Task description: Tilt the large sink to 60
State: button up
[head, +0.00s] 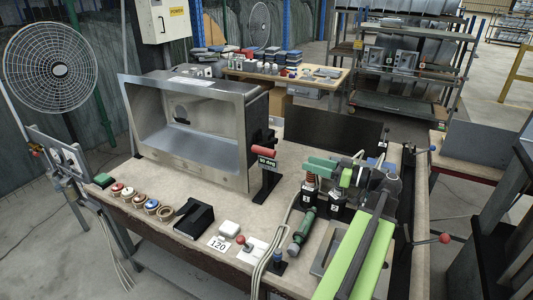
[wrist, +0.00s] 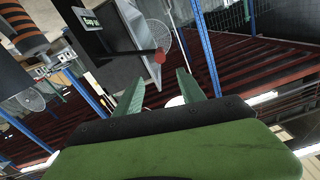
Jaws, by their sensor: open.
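The large sink (head: 190,125) is a steel basin on the workbench, its open side facing forward and left. A red handle (head: 264,152) sticks out at its right side, above a small green-lettered sign (head: 267,163) on a black bracket. My gripper (head: 310,165) has green fingers and points left at the handle, with a gap between them. In the wrist view my gripper (wrist: 160,92) is open and empty. The red end of the handle (wrist: 160,56) shows beyond and between the fingertips, not touched. The sign also shows in the wrist view (wrist: 90,20).
Black stands with coiled parts (head: 311,190) stand close under my gripper. A dark panel (head: 333,133) stands behind.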

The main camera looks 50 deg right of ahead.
aim_at(255, 148)
jog(key=x, duration=1.7)
jog(key=shift+w+a+f, duration=0.1)
jog(key=shift+w+f, duration=0.05)
jog(key=shift+w, duration=0.2)
jog(key=shift+c, duration=0.5)
grip_shut()
